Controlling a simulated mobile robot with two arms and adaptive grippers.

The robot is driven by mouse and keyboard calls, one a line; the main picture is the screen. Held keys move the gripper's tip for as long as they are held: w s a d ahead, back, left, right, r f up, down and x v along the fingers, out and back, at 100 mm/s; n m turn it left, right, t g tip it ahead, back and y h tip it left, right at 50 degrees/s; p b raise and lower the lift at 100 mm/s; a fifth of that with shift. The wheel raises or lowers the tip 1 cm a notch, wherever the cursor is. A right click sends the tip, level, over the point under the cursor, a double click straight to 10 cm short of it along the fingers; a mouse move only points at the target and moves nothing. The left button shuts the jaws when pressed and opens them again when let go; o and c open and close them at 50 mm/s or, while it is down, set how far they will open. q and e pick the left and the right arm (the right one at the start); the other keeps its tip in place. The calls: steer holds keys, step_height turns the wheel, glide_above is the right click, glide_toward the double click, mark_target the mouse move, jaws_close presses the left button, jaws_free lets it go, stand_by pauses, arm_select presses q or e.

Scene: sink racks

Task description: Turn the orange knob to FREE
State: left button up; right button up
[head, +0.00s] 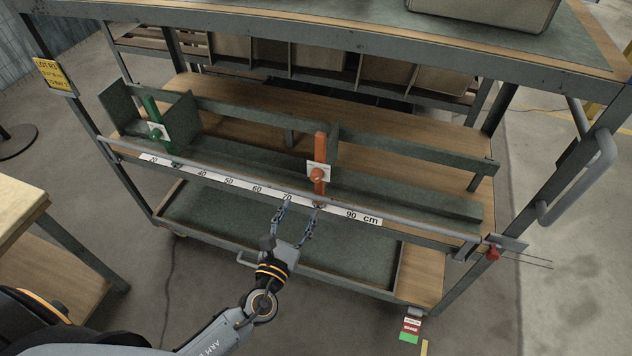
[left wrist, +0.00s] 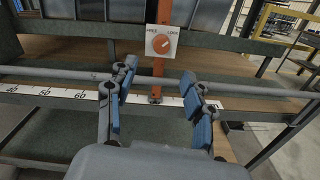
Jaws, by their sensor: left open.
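The orange knob (head: 316,174) sits on a white plate on the orange upright (head: 321,146), which stands on the rail near the 80 mark. In the left wrist view the knob (left wrist: 161,45) shows a pale pointer mark tilted up and right, toward LOCK. FREE is printed at the plate's upper left. My left gripper (head: 297,212) is open and empty, in front of and below the knob in the head view. In the left wrist view its fingers (left wrist: 158,76) stand apart on either side of the orange upright's lower part, below the knob. My right gripper is not seen.
A green upright (head: 153,110) with its own plate stands at the rail's left. The round rail (head: 400,220) and white centimetre scale (head: 245,186) run along the front. A red knob (head: 493,253) is at the rail's right end. A grey tray (head: 350,250) lies below.

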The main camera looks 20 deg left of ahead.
mark_target(315, 179)
arm_select(q)
steer(key=w, duration=1)
steer(key=shift+d+p, duration=0.35)
steer(key=shift+p, duration=0.05)
jaws_close()
